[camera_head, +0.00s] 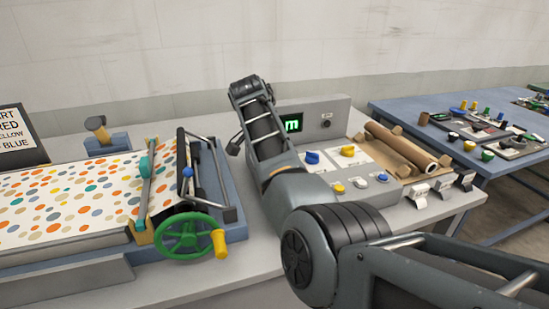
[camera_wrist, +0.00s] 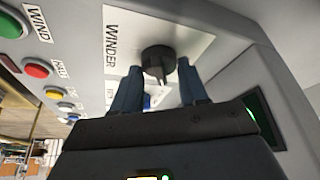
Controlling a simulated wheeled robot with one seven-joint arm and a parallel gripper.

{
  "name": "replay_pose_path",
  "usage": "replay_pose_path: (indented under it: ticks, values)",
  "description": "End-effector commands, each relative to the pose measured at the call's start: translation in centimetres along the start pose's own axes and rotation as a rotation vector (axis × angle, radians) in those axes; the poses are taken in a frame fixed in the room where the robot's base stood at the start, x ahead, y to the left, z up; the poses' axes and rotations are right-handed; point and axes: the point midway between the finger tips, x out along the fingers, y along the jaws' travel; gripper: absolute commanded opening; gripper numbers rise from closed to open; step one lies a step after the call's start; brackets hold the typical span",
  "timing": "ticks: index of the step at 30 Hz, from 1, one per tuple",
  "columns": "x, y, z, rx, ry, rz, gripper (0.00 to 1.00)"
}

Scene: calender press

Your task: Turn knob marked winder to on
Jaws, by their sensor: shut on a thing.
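The black winder knob (camera_wrist: 158,56) sits on a white plate with the printed word WINDER (camera_wrist: 111,46) beside it, in the wrist view. Its raised grip points down between my fingers. My gripper (camera_wrist: 161,68) is shut on this knob, one finger on each side. I see no on or off marks by the knob, so its setting cannot be read. In the head view my arm covers part of the control panel and hides the knob and most of my gripper.
An upright panel holds a green-lit display (camera_head: 293,123) and another black knob (camera_head: 326,123). Blue (camera_head: 312,157) and yellow (camera_head: 348,150) knobs stand on the console. A brown roll (camera_head: 401,144) lies at its right. A green handwheel (camera_head: 188,236) and dotted sheet (camera_head: 75,205) are at left.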

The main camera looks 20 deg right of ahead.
Motion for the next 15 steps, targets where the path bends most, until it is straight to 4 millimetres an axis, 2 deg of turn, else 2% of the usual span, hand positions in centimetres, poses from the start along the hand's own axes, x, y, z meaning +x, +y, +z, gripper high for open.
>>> replay_pose_path:
  ticks: [2,3,10,15]
  values:
    - [0.06,0.02,0.06,0.000,-0.001,0.001,0.12]
    - [0.06,0.02,0.06,0.000,-0.001,0.001,0.44]
    - [0.04,0.01,0.04,0.000,-0.001,0.000,0.66]
    - [0.02,0.00,0.02,0.000,0.000,0.000,0.66]
